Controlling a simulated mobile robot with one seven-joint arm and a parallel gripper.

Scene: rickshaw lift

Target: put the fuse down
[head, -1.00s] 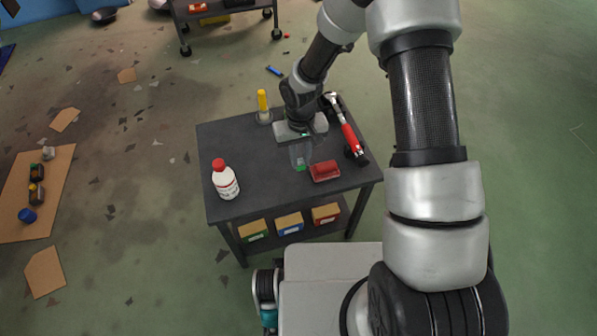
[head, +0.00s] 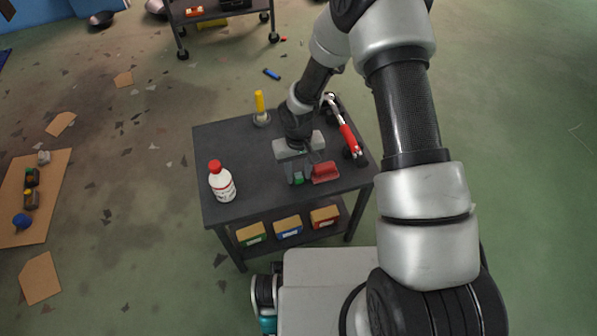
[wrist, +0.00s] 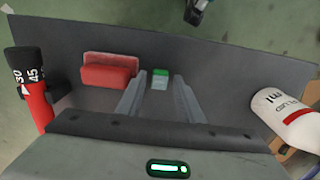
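The fuse (wrist: 160,80), a small pale block with a green end, is between my gripper's fingertips in the wrist view. In the head view its green part (head: 298,179) shows at the lower end of the fingers. My gripper (head: 296,174) points down over the near middle of the dark table, just left of a red block (head: 325,172). The fingers look closed about the fuse, though narrow gaps seem to show beside it in the wrist view (wrist: 160,95). I cannot tell whether the fuse touches the tabletop.
A red-handled tool (head: 347,135) lies at right. Bins (head: 288,227) sit on the lower shelf. The table between bottle and gripper is clear.

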